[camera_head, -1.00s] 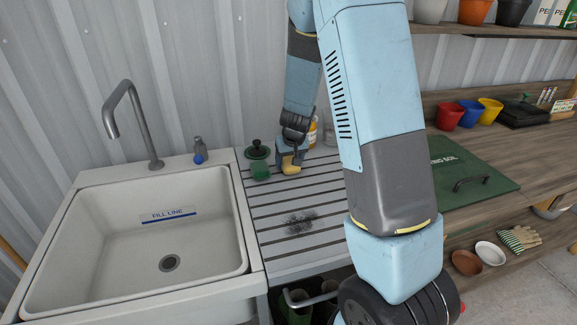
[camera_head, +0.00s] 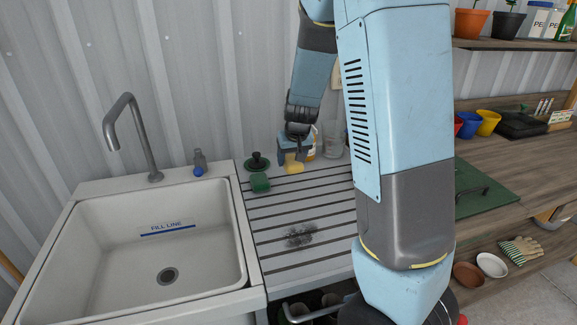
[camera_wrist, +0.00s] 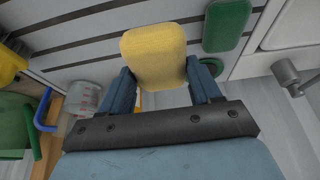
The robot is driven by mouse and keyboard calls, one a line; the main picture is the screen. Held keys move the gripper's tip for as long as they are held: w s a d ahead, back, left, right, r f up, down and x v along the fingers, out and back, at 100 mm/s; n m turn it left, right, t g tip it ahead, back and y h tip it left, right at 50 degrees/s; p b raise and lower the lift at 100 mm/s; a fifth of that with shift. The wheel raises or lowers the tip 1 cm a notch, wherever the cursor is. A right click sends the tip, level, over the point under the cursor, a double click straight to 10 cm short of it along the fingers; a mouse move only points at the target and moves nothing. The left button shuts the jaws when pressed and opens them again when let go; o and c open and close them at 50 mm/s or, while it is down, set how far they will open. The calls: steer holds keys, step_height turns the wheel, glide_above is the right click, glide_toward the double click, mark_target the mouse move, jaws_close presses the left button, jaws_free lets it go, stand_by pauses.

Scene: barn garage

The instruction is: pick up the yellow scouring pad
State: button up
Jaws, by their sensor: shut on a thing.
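The yellow scouring pad (camera_wrist: 155,55) is between the two blue fingers of my gripper (camera_wrist: 165,90) in the wrist view. My gripper is shut on it. In the head view the pad (camera_head: 293,165) shows below my gripper (camera_head: 294,152), over the back part of the slatted drainboard (camera_head: 290,215). I cannot tell whether the pad touches the slats or is just above them. A green pad (camera_head: 260,183) lies on the drainboard to its left and also shows in the wrist view (camera_wrist: 226,25).
A dark green plunger-like thing (camera_head: 256,161) stands behind the green pad. A clear glass (camera_head: 333,139) and a partly hidden yellow-orange bottle (camera_head: 311,147) are close to the right of my gripper. The white sink (camera_head: 90,245) is at the left. The front drainboard is clear, with a dark smudge.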

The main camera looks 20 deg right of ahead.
steer(key=s+r, duration=0.6)
steer(key=s, duration=0.5)
steer(key=shift+w+r, duration=0.1)
steer(key=o, duration=0.6)
steer(key=shift+c, duration=1.6)
